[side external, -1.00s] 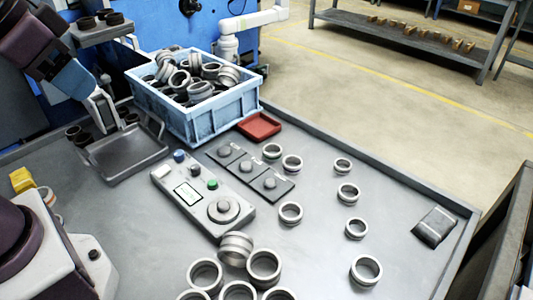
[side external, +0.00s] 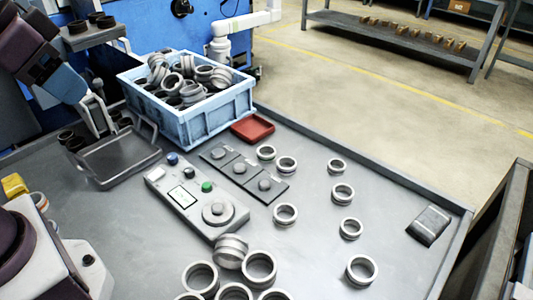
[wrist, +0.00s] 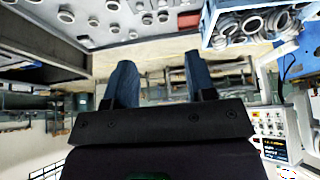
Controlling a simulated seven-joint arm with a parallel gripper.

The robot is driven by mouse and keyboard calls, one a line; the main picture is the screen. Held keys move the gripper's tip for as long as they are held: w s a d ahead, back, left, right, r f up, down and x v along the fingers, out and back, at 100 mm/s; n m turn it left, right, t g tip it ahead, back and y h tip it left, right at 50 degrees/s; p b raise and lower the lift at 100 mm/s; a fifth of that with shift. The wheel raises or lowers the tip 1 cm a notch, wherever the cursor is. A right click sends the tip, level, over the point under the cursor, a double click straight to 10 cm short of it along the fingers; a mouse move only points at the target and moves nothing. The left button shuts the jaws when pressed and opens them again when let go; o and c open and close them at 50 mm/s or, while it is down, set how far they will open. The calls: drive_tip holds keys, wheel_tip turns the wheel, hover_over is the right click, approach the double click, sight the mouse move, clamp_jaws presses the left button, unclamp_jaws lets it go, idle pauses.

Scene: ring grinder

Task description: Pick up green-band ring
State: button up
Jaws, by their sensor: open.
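My gripper (wrist: 158,66) shows in the wrist view as two blue-grey fingers standing apart, open with nothing between them. In the side view my arm is at the upper left, over the left part of the bench near the grey tray, well away from the loose rings. Several metal rings (side external: 285,214) lie flat on the right half of the bench. More rings (side external: 259,265) are grouped at the front, one of them tilted (side external: 230,251). No green band can be made out on any ring, so I cannot tell which is the green-band ring.
A blue crate (side external: 206,124) full of rings stands at the back of the bench (side external: 310,265). A grey tray (side external: 118,158), a control box (side external: 184,196) with a green button, a dark plate with knobs (side external: 240,170) and a red tray (side external: 253,127) are nearby. The bench's right side has free room.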

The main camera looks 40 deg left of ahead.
drive_tip(key=o, duration=0.3)
